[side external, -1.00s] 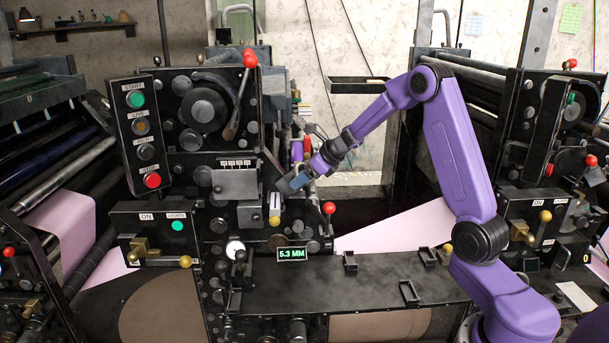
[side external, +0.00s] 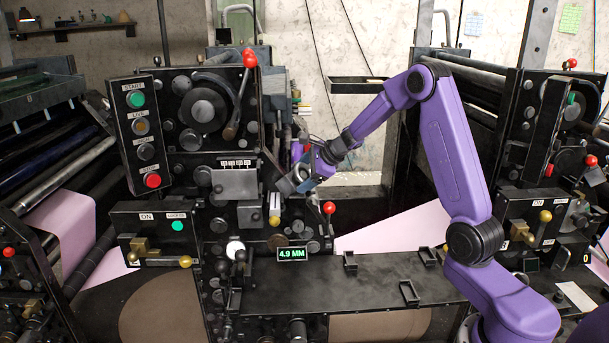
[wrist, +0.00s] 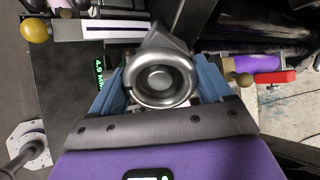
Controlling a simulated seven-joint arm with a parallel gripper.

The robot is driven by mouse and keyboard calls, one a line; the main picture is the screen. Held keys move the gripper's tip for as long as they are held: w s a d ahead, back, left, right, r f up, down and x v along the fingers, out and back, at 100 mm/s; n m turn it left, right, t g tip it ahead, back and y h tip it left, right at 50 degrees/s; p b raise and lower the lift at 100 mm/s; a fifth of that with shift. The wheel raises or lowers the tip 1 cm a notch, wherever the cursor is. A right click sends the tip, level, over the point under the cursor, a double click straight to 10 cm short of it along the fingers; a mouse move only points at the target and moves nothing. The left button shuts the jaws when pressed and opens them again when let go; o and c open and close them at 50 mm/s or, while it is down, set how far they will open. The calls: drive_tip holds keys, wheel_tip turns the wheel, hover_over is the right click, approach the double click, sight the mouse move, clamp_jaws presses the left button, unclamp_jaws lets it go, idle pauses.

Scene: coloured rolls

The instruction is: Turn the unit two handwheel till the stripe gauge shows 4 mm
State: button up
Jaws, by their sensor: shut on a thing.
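The handwheel (wrist: 160,78) shows in the wrist view as a round grey metal wheel with a domed hub. My gripper (wrist: 162,90) has its blue fingers on either side of the wheel and is shut on it. In the side view my gripper (side external: 296,178) is at the right flank of the middle press unit, and the wheel is mostly hidden there by the gripper. The stripe gauge (side external: 292,254) is a small green-lit display below the gripper, reading 4.9 MM. It also shows in the wrist view (wrist: 99,78), turned on its side and partly cut off.
A red-ball lever (side external: 329,208) stands just right of and below my gripper. A yellow-tipped white strip (side external: 275,205) hangs just below it. A control panel (side external: 144,135) with coloured buttons is on the left. A dark flat shelf (side external: 345,284) lies in front, with small brackets.

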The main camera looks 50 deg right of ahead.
drive_tip(key=n, duration=0.4)
drive_tip(key=shift+n, duration=0.4)
drive_tip(key=n, duration=0.3)
drive_tip(key=shift+n, duration=0.3)
drive_tip(key=n, duration=0.4)
drive_tip(key=shift+t, duration=0.3)
drive_tip(key=shift+n, duration=2.1)
drive_tip(key=o, duration=1)
drive_tip(key=shift+c, duration=0.2)
drive_tip(key=shift+r, duration=0.1)
